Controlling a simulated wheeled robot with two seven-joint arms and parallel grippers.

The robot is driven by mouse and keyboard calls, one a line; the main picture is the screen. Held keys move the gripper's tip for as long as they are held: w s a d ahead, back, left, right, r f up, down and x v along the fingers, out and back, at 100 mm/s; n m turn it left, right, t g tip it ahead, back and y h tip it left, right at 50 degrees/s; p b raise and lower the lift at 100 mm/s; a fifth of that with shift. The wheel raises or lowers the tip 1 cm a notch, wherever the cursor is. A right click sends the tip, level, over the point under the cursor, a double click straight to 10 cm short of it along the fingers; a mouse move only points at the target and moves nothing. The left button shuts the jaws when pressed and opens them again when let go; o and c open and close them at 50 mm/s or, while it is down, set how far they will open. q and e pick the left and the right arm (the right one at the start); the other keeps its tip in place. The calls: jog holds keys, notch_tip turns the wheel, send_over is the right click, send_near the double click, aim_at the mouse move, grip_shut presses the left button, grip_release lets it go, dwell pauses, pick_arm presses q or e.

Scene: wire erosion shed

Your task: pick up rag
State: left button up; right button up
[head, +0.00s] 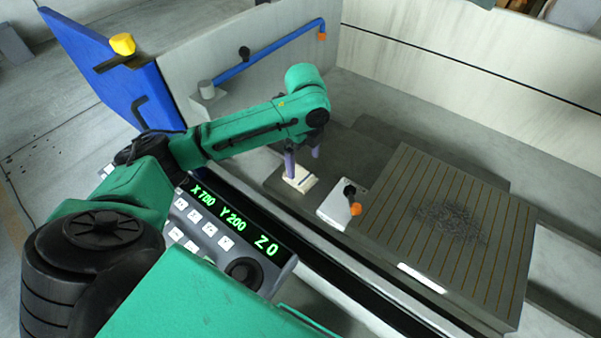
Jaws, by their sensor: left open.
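The rag (301,183) appears as a small, flat, cream-coloured piece with a dark stripe, lying on the dark floor of the machine's tank. My left gripper (303,167) reaches in from the left and points down at it. Its two purple fingers are apart, one over the rag's left part and one by its far right side. I cannot tell whether the fingers touch the rag. My right gripper is not in view.
A white block with a black knob and orange tip (340,204) sits just right of the rag. Beyond it is a grooved table (400,205) with a dark patch of debris. A control panel (222,222) reads X 780, Y 200, Z 0. The tank walls (450,75) stand behind.

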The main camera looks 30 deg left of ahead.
aim_at(303, 177)
pick_arm(q)
jog(key=f, duration=0.3)
jog(key=shift+w+a, duration=0.3)
jog(key=shift+a, duration=0.05)
notch_tip(303, 177, down, 4)
jog(key=shift+w+f+p, duration=0.15)
jog(key=shift+f+p, duration=0.1)
jog(key=shift+p, duration=0.6)
jog(key=shift+d+f, duration=0.1)
jog(key=shift+f, duration=0.15)
jog(key=c, duration=1.3)
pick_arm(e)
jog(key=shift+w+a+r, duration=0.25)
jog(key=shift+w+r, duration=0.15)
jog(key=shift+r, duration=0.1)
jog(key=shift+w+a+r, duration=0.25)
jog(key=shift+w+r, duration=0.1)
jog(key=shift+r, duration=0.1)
pick_arm(q)
jog(key=shift+r, duration=0.1)
